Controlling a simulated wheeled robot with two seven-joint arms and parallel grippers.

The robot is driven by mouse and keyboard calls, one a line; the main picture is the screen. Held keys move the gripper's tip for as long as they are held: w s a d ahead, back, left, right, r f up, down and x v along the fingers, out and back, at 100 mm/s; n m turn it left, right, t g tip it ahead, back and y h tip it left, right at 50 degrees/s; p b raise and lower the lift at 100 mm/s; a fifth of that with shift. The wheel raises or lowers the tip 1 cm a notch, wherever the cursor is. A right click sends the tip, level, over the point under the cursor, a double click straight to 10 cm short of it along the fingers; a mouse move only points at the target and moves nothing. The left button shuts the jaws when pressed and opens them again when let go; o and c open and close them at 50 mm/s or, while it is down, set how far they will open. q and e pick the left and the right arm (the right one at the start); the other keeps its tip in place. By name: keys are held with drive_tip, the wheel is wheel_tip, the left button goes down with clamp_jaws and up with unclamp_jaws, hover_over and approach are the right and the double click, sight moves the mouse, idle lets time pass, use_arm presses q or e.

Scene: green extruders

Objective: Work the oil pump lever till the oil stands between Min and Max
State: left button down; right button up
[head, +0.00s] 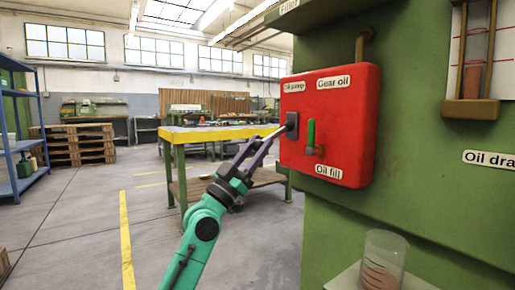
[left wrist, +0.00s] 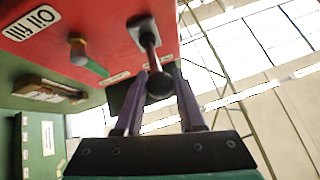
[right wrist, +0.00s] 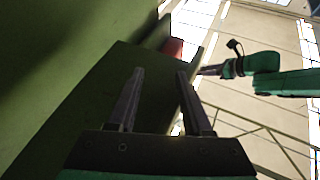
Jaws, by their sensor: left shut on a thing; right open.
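The red gear oil box (head: 345,90) is mounted on the green machine. Its oil pump lever (head: 274,133) sticks out to the left from a dark plate under the "Oil pump" label. My left gripper (head: 262,143) is shut on the lever near its outer end; the left wrist view shows the dark round knob (left wrist: 160,85) between the fingers. The sight glass (head: 473,62) at the upper right holds brownish oil, its top close to the lower red line; Min and Max labels are not readable. My right gripper (right wrist: 160,78) is open and empty beside the green machine.
A green-handled valve (head: 312,138) sits on the box above the "Oil fill" label. A clear beaker (head: 384,260) stands at the machine's foot. A yellow-topped workbench (head: 215,132) is behind my left arm.

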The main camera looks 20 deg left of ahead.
use_arm(q)
drive_tip(key=shift+w+d+f, duration=0.1)
drive_tip(key=shift+d+f, duration=0.05)
drive_tip(key=shift+f, duration=0.05)
use_arm(e)
drive_tip(key=shift+r, duration=0.25)
use_arm(q)
drive_tip(key=c, duration=0.5)
unclamp_jaws()
drive_tip(key=shift+r, duration=0.1)
use_arm(e)
wheel_tip(320, 180, down, 8)
drive_tip(key=g, duration=0.2)
use_arm(q)
drive_tip(key=shift+s+a+f, duration=0.35)
drive_tip(key=shift+s+a, duration=0.9)
drive_tip(key=shift+s, duration=0.8)
drive_tip(key=shift+s+a+f, duration=0.3)
drive_tip(key=shift+s+a, duration=1)
drive_tip(key=shift+s, duration=0.7)
drive_tip(key=shift+s+a+f, duration=0.35)
drive_tip(key=shift+s+a, duration=0.9)
drive_tip(key=shift+s, duration=0.8)
use_arm(e)
drive_tip(key=shift+t, duration=0.7)
drive_tip(key=shift+a+r, duration=0.1)
drive_tip(key=shift+r, duration=2.45)
